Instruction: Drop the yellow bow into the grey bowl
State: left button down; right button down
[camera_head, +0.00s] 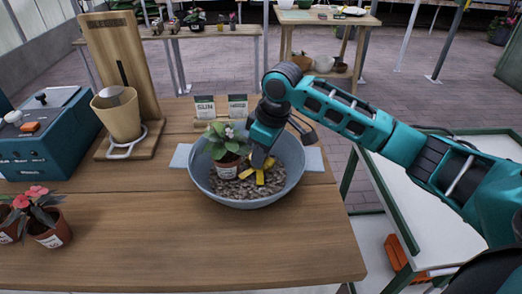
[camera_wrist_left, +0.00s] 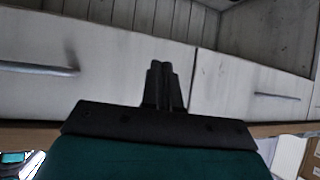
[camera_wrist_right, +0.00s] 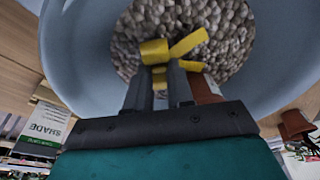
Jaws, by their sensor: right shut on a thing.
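The yellow bow (camera_head: 262,177) is inside the grey bowl (camera_head: 204,186), low over the pebbles. My right gripper (camera_head: 264,160) reaches down into the bowl and is shut on the bow. In the right wrist view the bow (camera_wrist_right: 155,52) shows at the fingertips of the gripper (camera_wrist_right: 162,82), with pebbles behind it and the bowl's wall (camera_wrist_right: 85,55) around. I cannot tell whether the bow touches the pebbles. My left gripper (camera_wrist_left: 162,85) shows only in the left wrist view, its fingers together and empty, facing white drawers.
A potted plant (camera_head: 226,168) stands in the bowl, left of the gripper. Seed packets (camera_head: 237,106) stand behind the bowl. A wooden stand with a tan cup (camera_head: 118,115), a blue machine (camera_head: 45,140) and flower pots (camera_head: 48,230) are at left.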

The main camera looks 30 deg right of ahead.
aim_at(271, 162)
jog(key=shift+f, duration=0.15)
jog(key=c, duration=1)
grip_release()
jog(key=v, duration=1.3)
jog(key=shift+w+a, duration=0.1)
